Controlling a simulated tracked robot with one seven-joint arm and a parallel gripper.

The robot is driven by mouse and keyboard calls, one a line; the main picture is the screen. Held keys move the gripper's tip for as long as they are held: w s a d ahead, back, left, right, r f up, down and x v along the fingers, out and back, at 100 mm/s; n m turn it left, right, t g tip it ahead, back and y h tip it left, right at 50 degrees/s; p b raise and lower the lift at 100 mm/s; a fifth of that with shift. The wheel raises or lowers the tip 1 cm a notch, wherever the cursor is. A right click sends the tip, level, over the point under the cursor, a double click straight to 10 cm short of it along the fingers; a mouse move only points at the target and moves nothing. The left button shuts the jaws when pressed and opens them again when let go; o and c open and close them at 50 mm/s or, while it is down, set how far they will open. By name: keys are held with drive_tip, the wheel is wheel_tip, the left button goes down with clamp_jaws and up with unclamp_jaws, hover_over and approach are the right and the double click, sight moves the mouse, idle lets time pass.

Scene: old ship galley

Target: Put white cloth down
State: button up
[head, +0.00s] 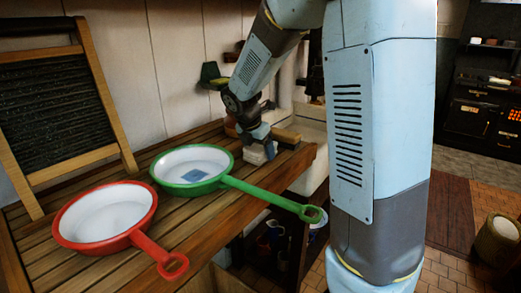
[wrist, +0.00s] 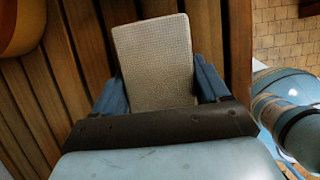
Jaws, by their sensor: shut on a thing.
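The white cloth (wrist: 155,62) looks like a flat, textured pale rectangle in the wrist view. My gripper (wrist: 160,85) is shut on it, with a blue finger at each side. In the head view the cloth (head: 259,153) is a small pale block under my gripper (head: 258,143), at the right part of the slatted wooden counter (head: 215,226). It is low over the counter or on it; I cannot tell whether it touches the slats.
A green pan (head: 193,187) with a blue square inside lies left of my gripper, its handle reaching past the counter's front edge. A red pan (head: 105,240) lies farther left. A framed blackboard (head: 55,115) leans at the back left. A white sink (head: 312,135) is to the right.

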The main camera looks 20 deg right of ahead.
drive_tip(key=shift+s+f, duration=0.1)
drive_tip(key=shift+f, duration=0.15)
